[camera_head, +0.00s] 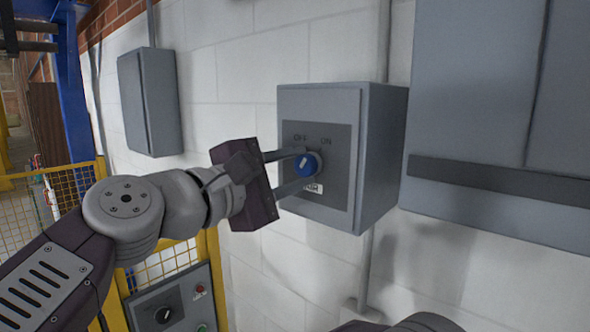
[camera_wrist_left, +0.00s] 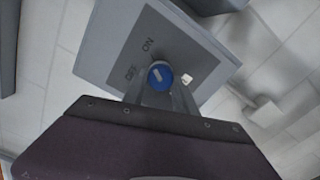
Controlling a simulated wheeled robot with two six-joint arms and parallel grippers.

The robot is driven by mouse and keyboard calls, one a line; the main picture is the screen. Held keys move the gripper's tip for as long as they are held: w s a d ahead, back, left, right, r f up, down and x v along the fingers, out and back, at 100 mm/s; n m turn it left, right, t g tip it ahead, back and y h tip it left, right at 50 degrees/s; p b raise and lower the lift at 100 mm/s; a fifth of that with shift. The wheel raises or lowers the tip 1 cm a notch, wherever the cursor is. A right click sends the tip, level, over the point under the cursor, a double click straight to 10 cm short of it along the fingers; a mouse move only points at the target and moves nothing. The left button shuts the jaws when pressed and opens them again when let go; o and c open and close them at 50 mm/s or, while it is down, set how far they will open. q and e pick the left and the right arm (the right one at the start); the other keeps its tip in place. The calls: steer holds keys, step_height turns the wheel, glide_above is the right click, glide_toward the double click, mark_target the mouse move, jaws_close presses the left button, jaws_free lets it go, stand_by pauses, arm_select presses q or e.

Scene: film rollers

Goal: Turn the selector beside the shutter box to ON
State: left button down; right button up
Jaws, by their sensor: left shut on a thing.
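The selector is a round blue knob (camera_head: 308,165) with a white pointer mark, on the dark plate of a grey wall box (camera_head: 383,150). The words OFF and ON stand above it, OFF on the left and ON on the right. My left gripper (camera_head: 303,168) reaches in from the left, its two fingers shut on the knob from above and below. The left wrist view also shows the blue knob (camera_wrist_left: 159,75) between the fingertips. I cannot tell for certain which word the mark points at. My right gripper is not in view.
A large grey cabinet (camera_head: 490,130) is on the wall to the right. A smaller grey box (camera_head: 150,100) hangs on the left. Below my left arm, a panel (camera_head: 172,305) with a dial and buttons stands by a yellow mesh fence (camera_head: 165,262).

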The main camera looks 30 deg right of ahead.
arm_select(q)
steer(key=c, duration=1)
jaws_free()
steer(key=b+v, duration=0.4)
steer(key=v, duration=0.5)
steer(key=shift+s, duration=0.1)
